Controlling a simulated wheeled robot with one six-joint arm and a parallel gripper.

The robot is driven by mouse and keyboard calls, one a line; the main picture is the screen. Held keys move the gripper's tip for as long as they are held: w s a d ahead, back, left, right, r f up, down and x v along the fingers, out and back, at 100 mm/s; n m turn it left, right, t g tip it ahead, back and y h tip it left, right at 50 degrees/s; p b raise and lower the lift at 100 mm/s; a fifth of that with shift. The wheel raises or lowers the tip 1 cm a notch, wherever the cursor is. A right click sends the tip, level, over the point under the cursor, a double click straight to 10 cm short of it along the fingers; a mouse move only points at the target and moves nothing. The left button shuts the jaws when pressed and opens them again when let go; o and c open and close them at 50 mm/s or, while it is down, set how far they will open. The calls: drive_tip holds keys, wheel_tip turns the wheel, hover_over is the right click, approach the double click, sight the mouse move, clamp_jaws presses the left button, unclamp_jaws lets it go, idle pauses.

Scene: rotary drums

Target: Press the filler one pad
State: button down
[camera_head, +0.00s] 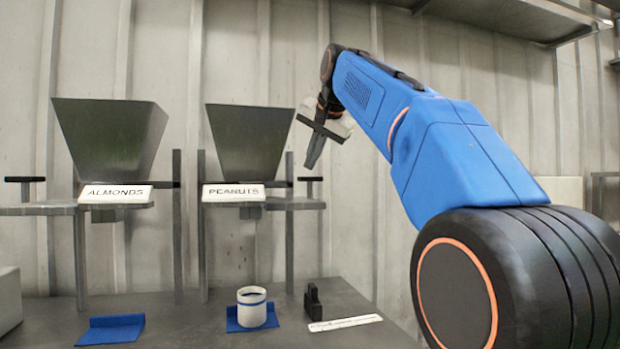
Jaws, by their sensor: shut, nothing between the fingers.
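Two dark hoppers stand side by side on grey stands. The left hopper (112,140) carries a sign reading ALMONDS (115,193); the right hopper (250,142) carries one reading PEANUTS (233,192). A dark T-shaped pad (25,180) rises at the outer left of the almond stand. A similar pad (309,180) rises at the right of the peanut stand. Neither pad shows a readable "filler one" mark. My gripper (311,163) points down, shut and empty, over the right pad, with a small gap visible between them in the picture.
A white cup with a blue band (252,307) stands on a blue tray (236,327) below the peanut hopper. Another blue tray (110,331) lies empty below the almond hopper. A small black block (314,302) and a white label strip (345,323) lie to the right.

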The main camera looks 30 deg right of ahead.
drive_tip(key=shift+r, duration=2.5)
